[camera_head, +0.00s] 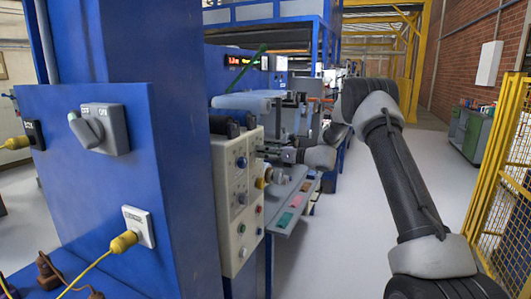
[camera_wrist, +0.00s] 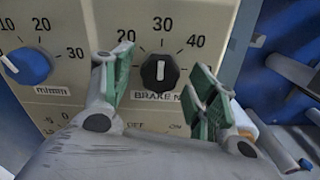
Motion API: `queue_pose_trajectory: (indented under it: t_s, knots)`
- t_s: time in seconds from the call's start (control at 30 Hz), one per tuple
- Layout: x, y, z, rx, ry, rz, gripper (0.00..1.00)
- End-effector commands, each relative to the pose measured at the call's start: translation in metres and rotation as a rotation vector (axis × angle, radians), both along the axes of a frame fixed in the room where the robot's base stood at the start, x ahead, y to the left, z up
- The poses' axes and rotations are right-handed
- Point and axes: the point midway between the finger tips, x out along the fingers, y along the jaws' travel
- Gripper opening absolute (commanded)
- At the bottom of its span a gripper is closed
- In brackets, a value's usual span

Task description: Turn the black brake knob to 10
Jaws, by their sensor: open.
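The black brake knob (camera_wrist: 160,71) is on a cream control panel (camera_wrist: 68,108) in the wrist view. Its white pointer line points up, towards the 30 mark. The marks 20 and 40 show to either side, and a BRAKE label sits below; the 10 mark is not visible. My gripper (camera_wrist: 162,64) is open, with one green-padded finger left of the knob and the other right of it. Gaps show between both fingers and the knob. In the head view my gripper (camera_head: 271,155) is at the panel's right side, and I cannot clearly make out the black knob there.
A blue knob (camera_wrist: 26,65) with an m/min scale sits left of the brake knob. A blue cabinet (camera_head: 180,190) with a grey rotary switch (camera_head: 103,128) stands at left. A tray with coloured pads (camera_head: 287,219) juts out below my gripper. Yellow fencing (camera_head: 505,190) stands at right.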

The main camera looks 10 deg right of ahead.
Motion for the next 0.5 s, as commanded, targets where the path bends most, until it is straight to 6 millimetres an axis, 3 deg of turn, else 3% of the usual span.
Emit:
queue_pose_trajectory:
  t_s: [0.2, 0.43, 0.5]
  knots:
    - [0.0002, 0.0000, 0.0000, -0.001, -0.001, 0.000, 0.56]
    - [0.0001, -0.0002, 0.0001, -0.001, -0.001, 0.000, 0.14]
    - [0.0001, -0.0003, 0.0001, -0.001, 0.000, 0.000, 0.12]
